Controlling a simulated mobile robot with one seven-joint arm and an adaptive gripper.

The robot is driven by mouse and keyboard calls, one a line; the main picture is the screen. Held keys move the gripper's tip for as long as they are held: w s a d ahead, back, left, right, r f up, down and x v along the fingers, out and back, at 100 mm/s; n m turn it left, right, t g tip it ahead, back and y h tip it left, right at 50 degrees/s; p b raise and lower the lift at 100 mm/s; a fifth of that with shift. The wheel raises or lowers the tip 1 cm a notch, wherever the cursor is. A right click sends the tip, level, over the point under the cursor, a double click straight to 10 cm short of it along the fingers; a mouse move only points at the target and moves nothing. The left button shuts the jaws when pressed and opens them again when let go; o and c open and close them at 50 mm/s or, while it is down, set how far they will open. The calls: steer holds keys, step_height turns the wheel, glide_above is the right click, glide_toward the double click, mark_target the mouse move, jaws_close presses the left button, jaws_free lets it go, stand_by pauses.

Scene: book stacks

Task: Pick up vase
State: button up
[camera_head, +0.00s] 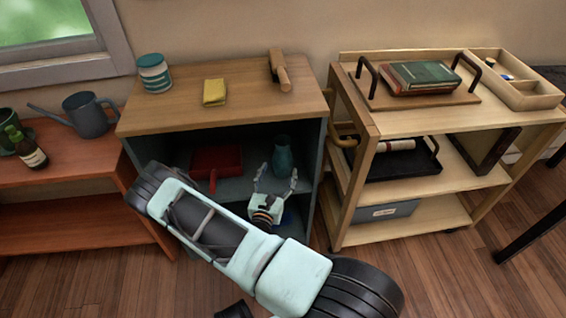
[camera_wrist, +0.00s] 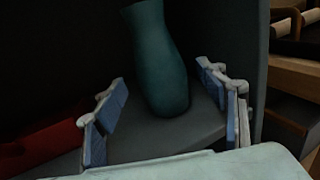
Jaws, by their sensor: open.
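A teal vase (camera_head: 283,157) stands on the inner shelf of a grey cabinet with a wooden top, towards its right side. My gripper (camera_head: 274,180) is in front of the cabinet opening, with its fingers spread and pointing at the vase. In the wrist view the vase (camera_wrist: 160,62) is upright beyond the fingertips and roughly between them. The open gripper (camera_wrist: 165,90) has blue pads on both fingers, and nothing is between the pads.
The cabinet's right wall (camera_head: 323,165) is close on the right. A wooden cart (camera_head: 365,185) stands to the right.

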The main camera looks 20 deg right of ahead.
mark_target(281, 166)
steer(key=shift+x, duration=0.85)
steer(key=x, duration=0.1)
steer(key=b+x, duration=0.1)
steer(key=x, duration=0.1)
steer(key=b+x, duration=0.1)
steer(key=shift+w+d+f, duration=0.2)
steer(key=shift+w+f, duration=0.1)
steer(key=shift+f, duration=0.05)
steer(key=shift+w+d+r, duration=0.1)
steer(key=shift+w+d, duration=0.05)
steer(key=shift+w, duration=0.1)
steer(key=shift+r, duration=0.1)
steer(key=c, duration=1.7)
